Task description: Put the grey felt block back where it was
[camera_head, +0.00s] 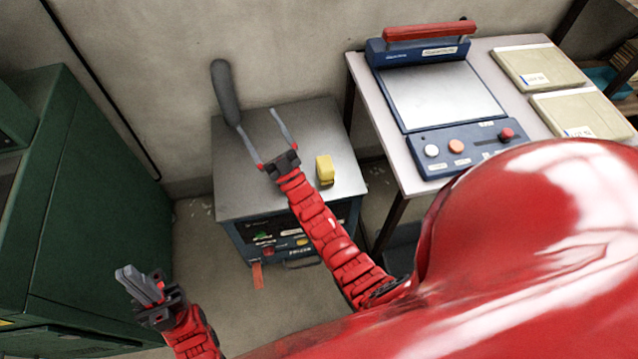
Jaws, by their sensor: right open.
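I cannot make out a grey felt block for certain. A long, rounded dark grey piece (225,92) stands tilted at the back left of the metal-topped cabinet (240,193); it looks more like a handle than a block. My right gripper (256,117) is over the cabinet top with its fingers spread wide and nothing seen between them. Its left finger overlaps the lower end of the dark grey piece; I cannot tell whether they touch. My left gripper (126,271) is at the lower left, away from the cabinet, with its fingers close together and no object visible in them.
A yellow block (325,170) sits on the cabinet top, right of my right gripper. A table (355,70) at the right bears a blue device (455,143) with a red handle bar and two beige boxes (538,67). A green cabinet (95,190) stands at the left.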

